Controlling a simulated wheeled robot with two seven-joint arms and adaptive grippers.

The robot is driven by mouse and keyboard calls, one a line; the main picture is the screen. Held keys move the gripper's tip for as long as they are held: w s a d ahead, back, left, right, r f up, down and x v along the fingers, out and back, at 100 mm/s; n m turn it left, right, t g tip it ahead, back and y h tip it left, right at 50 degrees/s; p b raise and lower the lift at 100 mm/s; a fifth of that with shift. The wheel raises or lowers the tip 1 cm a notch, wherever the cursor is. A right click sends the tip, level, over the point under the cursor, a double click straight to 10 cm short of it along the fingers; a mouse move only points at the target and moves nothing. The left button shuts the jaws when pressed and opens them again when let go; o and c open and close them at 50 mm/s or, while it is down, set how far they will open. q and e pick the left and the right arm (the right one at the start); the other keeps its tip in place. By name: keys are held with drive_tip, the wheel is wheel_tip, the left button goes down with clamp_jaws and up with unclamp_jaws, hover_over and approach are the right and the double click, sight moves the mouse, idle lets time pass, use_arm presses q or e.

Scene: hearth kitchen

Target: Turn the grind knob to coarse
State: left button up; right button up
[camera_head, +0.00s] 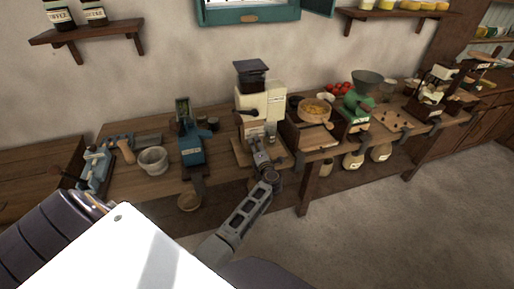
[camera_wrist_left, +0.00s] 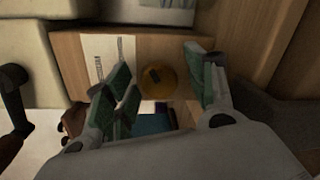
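The cream grinder (camera_head: 275,103) with a black hopper stands on the workbench in the head view. In the left wrist view, a round brass-coloured knob (camera_wrist_left: 158,84) with a dark mark sits by a wooden surface (camera_wrist_left: 70,62). A pale label (camera_wrist_left: 100,58) with small, unreadable print lies to its left. My left gripper (camera_head: 261,157) is in front of the cream grinder. Its green-padded fingers (camera_wrist_left: 166,86) are apart in the left wrist view, one on each side of the knob, with gaps showing. The knob's setting cannot be read. My right gripper is not in view.
A blue grinder (camera_head: 192,149) and a white mortar (camera_head: 153,160) stand left of the cream grinder. A wooden box grinder (camera_head: 303,134) and a green grinder (camera_head: 355,112) stand close on its right. The floor (camera_head: 370,220) before the bench is clear.

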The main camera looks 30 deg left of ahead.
use_arm(q)
drive_tip(key=shift+s, duration=0.15)
drive_tip(key=v, duration=0.7)
idle(0.6)
drive_tip(key=shift+d+r, duration=0.1)
idle(0.4)
